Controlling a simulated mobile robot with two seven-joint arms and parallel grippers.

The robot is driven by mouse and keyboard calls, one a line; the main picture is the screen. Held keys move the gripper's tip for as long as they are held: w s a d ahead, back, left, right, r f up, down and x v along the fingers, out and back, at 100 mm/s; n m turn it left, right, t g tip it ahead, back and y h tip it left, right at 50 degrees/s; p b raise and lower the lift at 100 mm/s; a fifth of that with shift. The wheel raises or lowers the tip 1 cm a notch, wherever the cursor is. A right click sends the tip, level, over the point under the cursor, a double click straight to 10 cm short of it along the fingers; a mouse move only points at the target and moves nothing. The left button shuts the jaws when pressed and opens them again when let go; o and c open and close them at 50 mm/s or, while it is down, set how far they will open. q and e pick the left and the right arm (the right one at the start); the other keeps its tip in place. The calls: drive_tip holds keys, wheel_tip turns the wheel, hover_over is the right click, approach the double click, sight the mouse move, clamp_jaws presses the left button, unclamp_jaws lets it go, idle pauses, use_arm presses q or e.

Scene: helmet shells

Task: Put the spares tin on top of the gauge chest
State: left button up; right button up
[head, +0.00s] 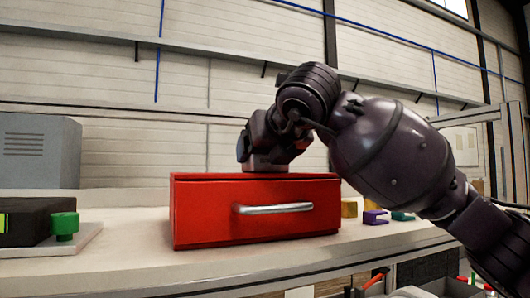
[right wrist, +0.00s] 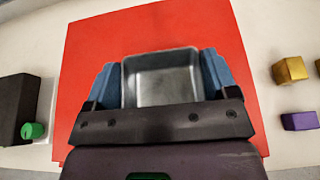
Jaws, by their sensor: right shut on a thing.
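The gauge chest (head: 200,222) is a red box with a silver drawer handle, standing on the bench in the middle of the head view. Its red top (right wrist: 90,45) fills much of the right wrist view. My right gripper (head: 262,158) is over the chest top. It is shut on the spares tin, a grey metal open-topped tin (right wrist: 160,82) that looks empty, with one blue finger on each side. In the head view only a low grey strip of the tin (head: 266,168) shows, at the chest top; I cannot tell if it touches. My left gripper is not in view.
A grey cabinet (head: 40,150) stands at the left, with a black block (head: 25,222) and a green knob-like piece (head: 65,225) in front. Gold (right wrist: 290,70) and purple (right wrist: 299,121) blocks lie right of the chest. Bare bench shows left of the chest.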

drive_tip(key=o, duration=0.8)
drive_tip(key=shift+r+p, duration=0.15)
drive_tip(key=shift+p, duration=0.2)
drive_tip(key=shift+b+v, duration=1.65)
drive_tip(key=shift+v, duration=4.35)
